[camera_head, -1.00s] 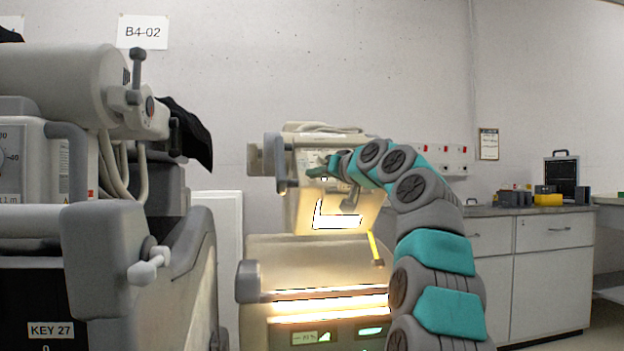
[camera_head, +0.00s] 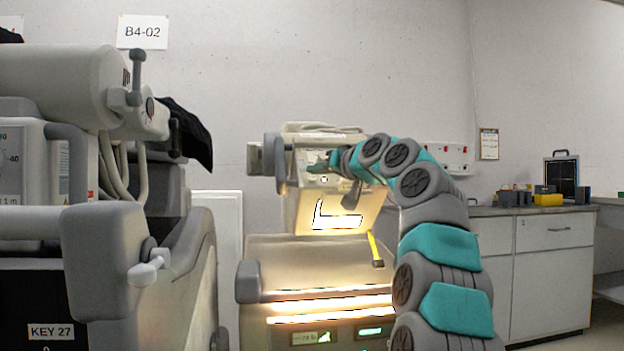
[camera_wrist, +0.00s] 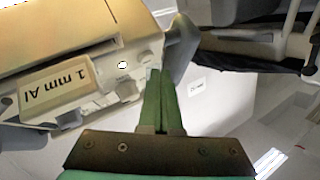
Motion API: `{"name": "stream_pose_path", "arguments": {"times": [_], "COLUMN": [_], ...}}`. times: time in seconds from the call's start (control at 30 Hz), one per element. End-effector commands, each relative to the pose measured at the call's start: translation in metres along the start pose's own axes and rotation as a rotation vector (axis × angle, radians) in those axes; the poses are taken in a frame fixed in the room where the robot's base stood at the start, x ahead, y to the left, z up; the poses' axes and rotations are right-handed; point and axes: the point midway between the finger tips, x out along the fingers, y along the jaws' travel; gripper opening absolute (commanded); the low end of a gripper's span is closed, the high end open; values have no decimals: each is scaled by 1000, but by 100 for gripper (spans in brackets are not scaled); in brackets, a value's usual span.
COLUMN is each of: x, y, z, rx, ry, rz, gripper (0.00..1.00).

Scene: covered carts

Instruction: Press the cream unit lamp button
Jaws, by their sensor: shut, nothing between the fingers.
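The cream unit (camera_head: 300,215) stands mid-picture in the head view, with bright light on its lower front and a lit L-shaped patch below its head. A small round pale spot (camera_head: 324,180) shows on the face of its head; I cannot tell if this is the lamp button. A similar white round spot (camera_wrist: 122,65) shows in the wrist view, near a "1 mm Al" label (camera_wrist: 50,88). My gripper (camera_head: 314,166) is in front of the unit's head. In the wrist view my gripper (camera_wrist: 155,72) has its green fingers together and empty, tips just right of the spot. Contact cannot be told.
A large grey machine (camera_head: 100,240) labelled KEY 27 fills the left. A grey cabinet (camera_head: 550,265) with boxes on top stands at the right. A yellow strap (camera_head: 375,248) hangs on the unit's right side.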

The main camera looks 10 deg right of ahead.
Motion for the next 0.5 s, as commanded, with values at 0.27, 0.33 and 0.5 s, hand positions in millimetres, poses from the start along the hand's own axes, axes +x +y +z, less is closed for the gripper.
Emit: {"name": "stream_pose_path", "arguments": {"times": [0.27,0.33,0.5], "x": [-3,-7,-18], "y": [-2,-5,-13], "z": [-3,-6,-14], "rx": [0,-1,-1], "ry": [1,2,3], "rz": [0,0,0], "gripper": [0,0,0]}}
